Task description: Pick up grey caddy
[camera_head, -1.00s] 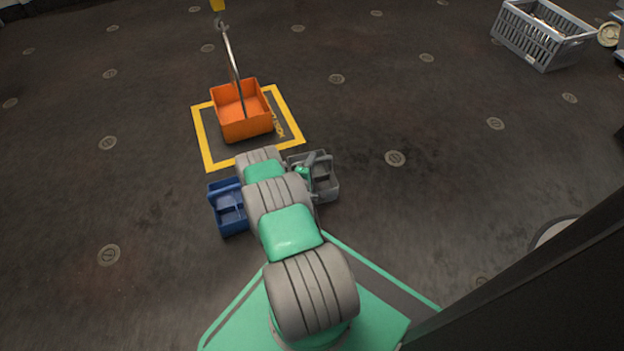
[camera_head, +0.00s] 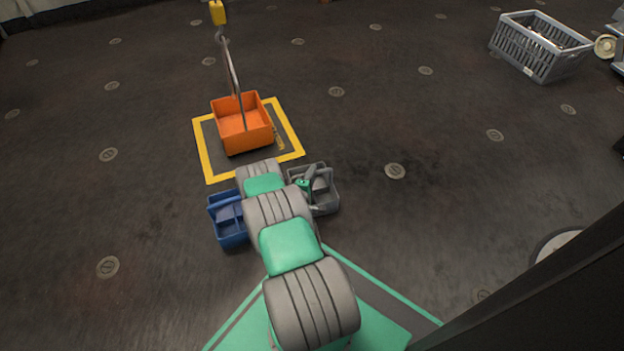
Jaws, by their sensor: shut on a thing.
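The grey caddy (camera_head: 326,198) is a small open box with a handle, just right of my arm in the head view. My gripper (camera_head: 306,184) is at the caddy's handle and shut on it. My arm hides the caddy's left part and most of the gripper, so the fingertips are hard to make out. I cannot tell whether the caddy touches the floor.
A blue caddy (camera_head: 229,232) stands close on the left of my arm. An orange bin (camera_head: 242,136) with a tall metal handle sits inside a yellow floor square (camera_head: 206,160). A grey crate (camera_head: 532,62) stands far right. The floor between is clear.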

